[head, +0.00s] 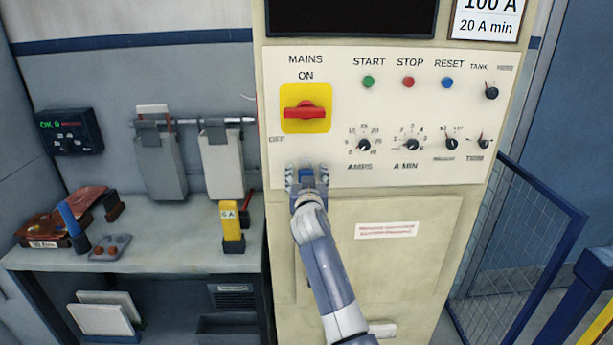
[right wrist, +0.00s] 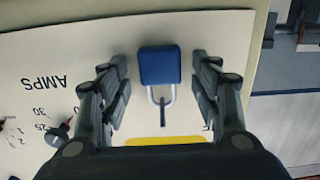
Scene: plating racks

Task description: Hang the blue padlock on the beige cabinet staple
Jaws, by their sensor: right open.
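The blue padlock (head: 306,173) is at the beige cabinet's (head: 400,190) panel, below the yellow mains switch plate. In the right wrist view the padlock (right wrist: 160,66) has its silver shackle pointing toward the yellow plate, which is upward on the cabinet. A thin dark staple (right wrist: 162,112) shows at the shackle's loop and appears to pass through it. My right gripper (head: 307,175) is open around the padlock. In the right wrist view its fingers (right wrist: 163,85) stand on both sides of the body with visible gaps. My left gripper is not in view.
The red mains handle (head: 305,110) sticks out just above my right gripper. Knobs (head: 364,146) line the panel to the right. A bench (head: 180,255) at left holds a yellow block (head: 232,221) and other items. A blue mesh gate (head: 515,240) stands at right.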

